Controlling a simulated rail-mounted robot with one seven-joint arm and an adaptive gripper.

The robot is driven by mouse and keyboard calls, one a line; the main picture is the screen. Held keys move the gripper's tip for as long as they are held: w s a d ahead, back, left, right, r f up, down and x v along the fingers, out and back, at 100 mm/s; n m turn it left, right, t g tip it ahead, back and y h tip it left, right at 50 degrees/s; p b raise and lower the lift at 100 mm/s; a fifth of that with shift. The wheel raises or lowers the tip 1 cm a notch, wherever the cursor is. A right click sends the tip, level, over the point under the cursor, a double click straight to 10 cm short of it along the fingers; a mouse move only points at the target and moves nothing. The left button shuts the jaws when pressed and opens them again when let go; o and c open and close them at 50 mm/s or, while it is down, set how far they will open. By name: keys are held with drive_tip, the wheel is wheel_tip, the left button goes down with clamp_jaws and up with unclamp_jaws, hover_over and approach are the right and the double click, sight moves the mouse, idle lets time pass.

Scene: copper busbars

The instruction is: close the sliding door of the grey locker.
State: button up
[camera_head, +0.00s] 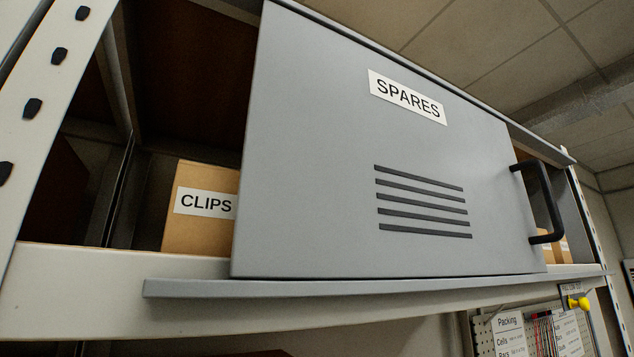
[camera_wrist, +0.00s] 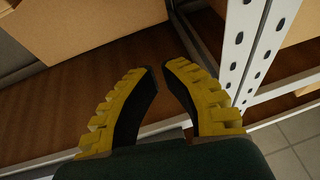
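The grey sliding door (camera_head: 330,120), labelled SPARES, hangs across the locker front in the head view. It has a row of dark slots and a black bar handle (camera_head: 545,205) near its right edge. It stands part way along its lower rail (camera_head: 300,288). A wide opening shows to its left and a narrow gap to its right. My gripper (camera_wrist: 160,70) shows only in the wrist view, away from the door and handle. Its yellow, black-padded fingers lean together with a narrow gap at the tips and nothing between them. Whether this is its shut position is unclear.
A cardboard box labelled CLIPS (camera_head: 201,207) sits in the left opening. More cardboard (camera_head: 552,246) shows behind the handle. In the wrist view, a box (camera_wrist: 90,25) and a perforated white upright (camera_wrist: 243,45) are beyond my fingers. A pegboard (camera_head: 535,332) hangs lower right.

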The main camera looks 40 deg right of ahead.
drive_tip(key=w+r+g+h+p, duration=0.1)
drive_tip(key=w+r+p, duration=0.1)
drive_tip(key=w+r+g+h+p, duration=0.1)
drive_tip(key=w+r+h+p, duration=0.1)
drive_tip(key=shift+w+d+n, duration=0.1)
drive_tip(key=shift+w+n, duration=0.2)
clamp_jaws()
drive_tip(key=s+a+r+n+g+h+p, duration=0.2)
drive_tip(key=s+a+r+g+h+p, duration=0.15)
drive_tip(key=r, duration=0.55)
drive_tip(key=s+a+r+n+g+h+p, duration=0.25)
drive_tip(key=r+h+p, duration=0.2)
drive_tip(key=r, duration=0.55)
drive_tip(key=s+a+r+n+g+h+p, duration=0.2)
drive_tip(key=a+r+g+h+p, duration=0.15)
drive_tip(key=r, duration=0.55)
drive_tip(key=p+x, duration=0.1)
drive_tip(key=x, duration=0.3)
drive_tip(key=s+d+p+x, duration=0.1)
drive_tip(key=p+x, duration=0.1)
drive_tip(key=x, duration=0.2)
drive_tip(key=s+p+x, duration=0.1)
drive_tip(key=x, duration=0.3)
drive_tip(key=shift+d+f, duration=0.25)
drive_tip(key=shift+s+d, duration=0.1)
drive_tip(key=shift+d, duration=0.3)
